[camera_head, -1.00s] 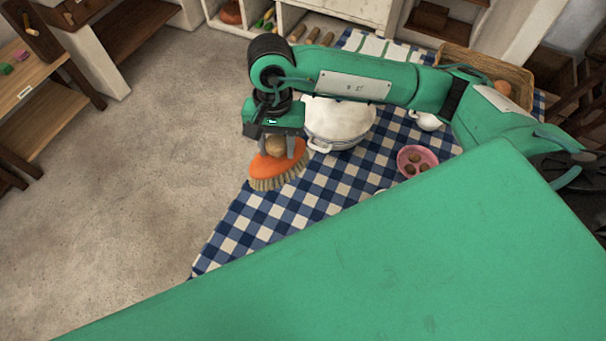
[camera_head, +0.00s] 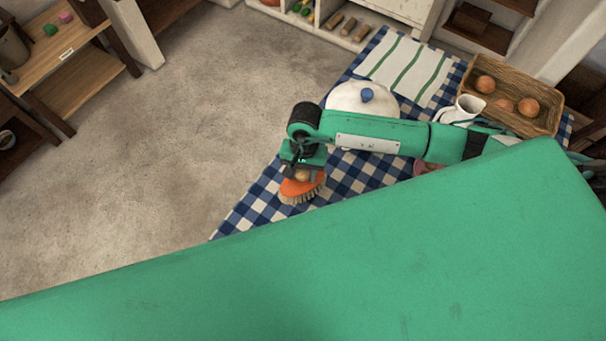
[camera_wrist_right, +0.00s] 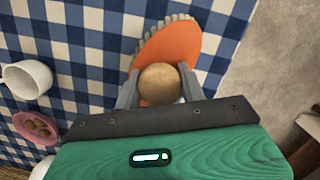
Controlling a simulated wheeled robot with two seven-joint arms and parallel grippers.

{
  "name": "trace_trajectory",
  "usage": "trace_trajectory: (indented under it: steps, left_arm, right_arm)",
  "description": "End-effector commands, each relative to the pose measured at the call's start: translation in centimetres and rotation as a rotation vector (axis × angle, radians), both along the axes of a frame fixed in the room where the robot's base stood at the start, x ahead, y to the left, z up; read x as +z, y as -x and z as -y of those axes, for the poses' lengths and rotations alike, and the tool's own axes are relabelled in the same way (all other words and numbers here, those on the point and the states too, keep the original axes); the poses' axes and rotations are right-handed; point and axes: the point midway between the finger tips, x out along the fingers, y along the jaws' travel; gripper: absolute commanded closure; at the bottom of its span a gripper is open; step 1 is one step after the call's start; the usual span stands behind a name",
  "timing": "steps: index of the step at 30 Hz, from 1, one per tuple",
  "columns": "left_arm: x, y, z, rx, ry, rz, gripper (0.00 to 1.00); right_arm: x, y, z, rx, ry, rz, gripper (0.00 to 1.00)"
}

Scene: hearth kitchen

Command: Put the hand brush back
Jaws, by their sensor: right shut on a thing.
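The hand brush (camera_head: 296,189) has an orange body, pale bristles and a round wooden knob. It is over the left edge of the blue-and-white checked tablecloth (camera_head: 262,200); whether it touches the cloth I cannot tell. My right gripper (camera_head: 304,176) is shut on the brush's knob. In the right wrist view the orange brush (camera_wrist_right: 178,42) lies beyond the knob, and the fingers of my right gripper (camera_wrist_right: 160,86) stand on either side of the knob. My left gripper is not in view.
A white lidded pot (camera_head: 345,97) with a blue knob stands just behind my right arm. A striped towel (camera_head: 405,65), a white jug (camera_head: 464,109) and a wicker basket (camera_head: 545,122) are farther right. A wooden shelf (camera_head: 75,75) stands far left. The floor (camera_head: 150,170) between is clear.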

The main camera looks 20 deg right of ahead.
Motion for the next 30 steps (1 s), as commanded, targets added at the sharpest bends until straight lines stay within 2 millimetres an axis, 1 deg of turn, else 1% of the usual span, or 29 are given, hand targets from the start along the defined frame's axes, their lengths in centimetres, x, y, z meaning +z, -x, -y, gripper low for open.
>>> trace_trajectory:
  steps: [3,7,10,16,20,21,24,30]
  left_arm:
    - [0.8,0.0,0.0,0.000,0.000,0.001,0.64]
    - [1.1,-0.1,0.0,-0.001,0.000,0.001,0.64]
    - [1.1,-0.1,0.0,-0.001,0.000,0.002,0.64]
    - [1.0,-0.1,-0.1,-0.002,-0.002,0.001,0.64]
    - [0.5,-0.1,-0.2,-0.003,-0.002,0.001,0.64]
    - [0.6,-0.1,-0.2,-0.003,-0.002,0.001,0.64]
    - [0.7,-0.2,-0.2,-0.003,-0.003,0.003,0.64]
    - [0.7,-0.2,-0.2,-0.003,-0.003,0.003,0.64]
  right_arm:
    - [-1.6,0.1,0.0,-0.003,0.001,-0.004,0.78]
    - [-3.0,0.1,0.0,-0.002,0.000,-0.002,0.78]
    - [-3.5,0.0,0.0,0.000,0.000,0.000,0.78]
    - [-3.5,0.0,0.0,0.000,0.000,0.000,0.78]
    - [-3.9,0.0,0.0,0.000,0.000,0.000,0.78]
    - [-3.8,0.0,0.0,-0.001,0.000,0.000,0.55]
    - [-3.7,0.0,0.0,-0.001,0.000,-0.001,0.38]
    - [-3.7,0.0,0.0,-0.001,0.000,-0.001,0.38]
